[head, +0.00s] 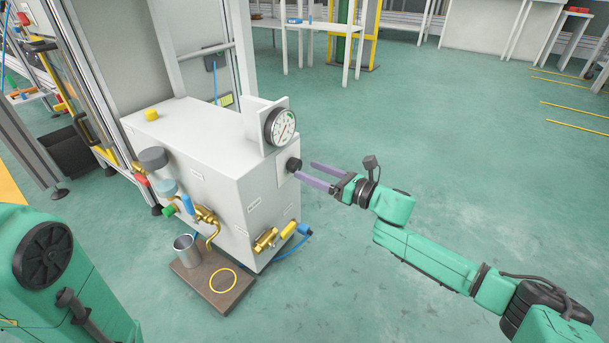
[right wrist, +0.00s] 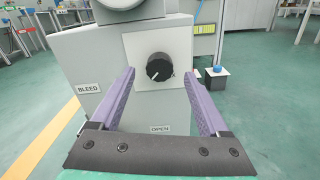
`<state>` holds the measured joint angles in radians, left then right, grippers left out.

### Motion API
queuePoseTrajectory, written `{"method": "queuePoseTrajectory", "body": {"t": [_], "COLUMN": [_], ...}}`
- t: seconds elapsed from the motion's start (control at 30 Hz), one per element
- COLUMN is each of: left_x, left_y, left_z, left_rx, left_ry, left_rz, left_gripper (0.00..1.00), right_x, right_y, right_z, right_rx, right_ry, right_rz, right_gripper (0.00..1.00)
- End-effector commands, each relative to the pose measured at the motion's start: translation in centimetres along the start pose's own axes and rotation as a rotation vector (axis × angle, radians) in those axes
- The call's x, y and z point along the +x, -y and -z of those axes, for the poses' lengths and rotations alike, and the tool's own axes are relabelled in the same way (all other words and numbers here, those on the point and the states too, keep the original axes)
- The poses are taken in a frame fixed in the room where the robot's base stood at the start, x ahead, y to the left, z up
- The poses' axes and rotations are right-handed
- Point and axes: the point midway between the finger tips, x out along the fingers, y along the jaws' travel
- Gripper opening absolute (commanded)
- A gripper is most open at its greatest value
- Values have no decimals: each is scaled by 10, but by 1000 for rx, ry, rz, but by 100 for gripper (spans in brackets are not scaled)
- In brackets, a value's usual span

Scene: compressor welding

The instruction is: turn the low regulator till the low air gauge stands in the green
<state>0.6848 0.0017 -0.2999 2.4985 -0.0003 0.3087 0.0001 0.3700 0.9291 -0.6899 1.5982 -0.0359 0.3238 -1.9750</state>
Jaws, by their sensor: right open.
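The low regulator is a black round knob (head: 293,165) on a pale plate on the end face of the grey cabinet (head: 258,195). In the right wrist view the knob (right wrist: 159,68) has a white pointer mark toward its lower left. The gauge (head: 280,127) with a white dial stands on the cabinet top above the knob. In the right wrist view the knob shows between the fingertips (right wrist: 159,70), with no visible contact. My left gripper is out of view.
BLEED (right wrist: 88,89) and OPEN (right wrist: 160,129) labels flank the knob's area. Floor to the right is clear.

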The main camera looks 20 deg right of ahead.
Motion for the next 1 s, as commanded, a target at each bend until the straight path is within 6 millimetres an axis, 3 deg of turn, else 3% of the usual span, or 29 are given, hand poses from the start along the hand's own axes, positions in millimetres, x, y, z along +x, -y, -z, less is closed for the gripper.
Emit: {"method": "queuePoseTrajectory", "body": {"t": [0.2, 0.47, 0.67, 1.0], "left_x": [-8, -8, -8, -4], "left_y": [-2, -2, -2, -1], "left_z": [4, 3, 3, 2], "left_rx": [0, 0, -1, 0], "left_ry": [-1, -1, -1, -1], "left_rz": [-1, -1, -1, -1], "left_gripper": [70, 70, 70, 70], "right_x": [25, 27, 26, 26], "right_y": [0, 0, 0, 0], "right_z": [0, 0, 0, -1], "right_rx": [1, 2, 1, 33], "right_ry": [2, 0, 1, 1], "right_rz": [0, 0, 0, 0], "right_gripper": [79, 79, 2, 0]}}
